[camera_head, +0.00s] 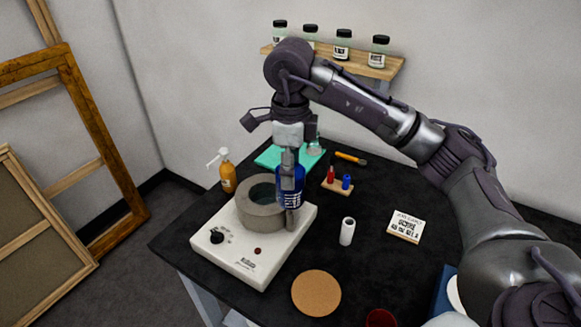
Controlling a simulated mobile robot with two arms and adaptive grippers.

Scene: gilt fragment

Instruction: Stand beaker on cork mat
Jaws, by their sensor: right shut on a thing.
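My right gripper (291,218) points down over the right side of the hot plate. It is shut on a dark blue beaker (291,184) with white markings, which it partly hides. The beaker overlaps the right side of a thick grey ring (258,214) on the white hot plate (236,250). I cannot tell whether the beaker touches the ring. The round cork mat (316,293) lies bare on the black table, right of the hot plate and nearer to me. My left gripper is out of view.
A red round thing (380,318) is at the near edge. An orange pump bottle (226,171), green mat (270,157) and small vial stand (338,187) are farther back.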

